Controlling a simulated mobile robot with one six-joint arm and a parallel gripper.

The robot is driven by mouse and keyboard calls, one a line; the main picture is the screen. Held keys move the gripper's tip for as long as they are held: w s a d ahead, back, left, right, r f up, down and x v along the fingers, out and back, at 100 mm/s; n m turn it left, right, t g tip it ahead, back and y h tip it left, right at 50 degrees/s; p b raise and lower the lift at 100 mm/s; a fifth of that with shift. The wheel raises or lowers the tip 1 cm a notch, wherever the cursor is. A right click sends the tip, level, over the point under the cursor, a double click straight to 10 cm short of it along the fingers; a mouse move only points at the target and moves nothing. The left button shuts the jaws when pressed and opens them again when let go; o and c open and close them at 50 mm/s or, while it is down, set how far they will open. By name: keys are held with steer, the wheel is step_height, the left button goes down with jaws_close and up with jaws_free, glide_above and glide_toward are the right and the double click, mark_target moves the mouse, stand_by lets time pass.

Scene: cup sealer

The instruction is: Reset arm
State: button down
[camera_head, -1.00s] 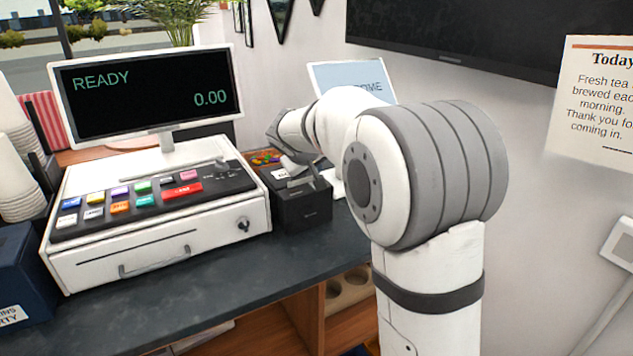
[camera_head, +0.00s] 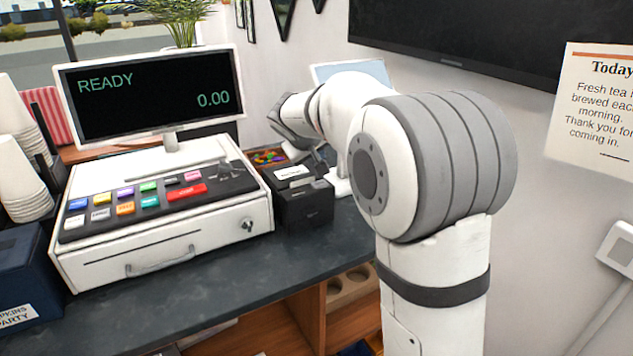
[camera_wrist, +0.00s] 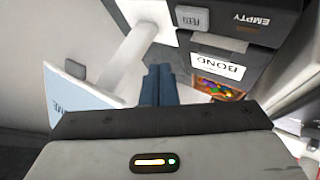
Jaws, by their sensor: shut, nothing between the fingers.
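My gripper (camera_wrist: 158,84) shows in the wrist view as two dark blue fingers side by side at the middle, shut with nothing between them. Past them are the small black box (camera_wrist: 232,45) with white labels and a tray of colourful pieces (camera_wrist: 218,90). In the head view my arm reaches out over the counter, and its wrist is just above and behind the black box (camera_head: 303,200). The fingertips are hard to make out there. The gripper looks apart from the box.
A cash register (camera_head: 165,230) with a READY screen (camera_head: 150,95) stands left of the black box. A tilted display (camera_head: 350,72) is behind my arm; its panel fills the left of the wrist view (camera_wrist: 80,95). Paper cups (camera_head: 22,185) stand far left. The counter front (camera_head: 200,290) is clear.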

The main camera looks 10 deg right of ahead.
steer(key=s+f+m+g+y, duration=0.1)
steer(key=s+f, duration=0.2)
steer(key=s, duration=0.9)
steer(key=s+f+m+g+y, duration=0.1)
steer(key=s+f+g+y, duration=0.1)
steer(key=s, duration=1)
steer(key=s+f+m+g+y, duration=0.1)
steer(key=s+f, duration=0.3)
steer(key=s, duration=0.9)
steer(key=shift+d+f+g+y, duration=0.15)
steer(key=shift+f+g+y, duration=0.2)
steer(key=shift+g, duration=0.25)
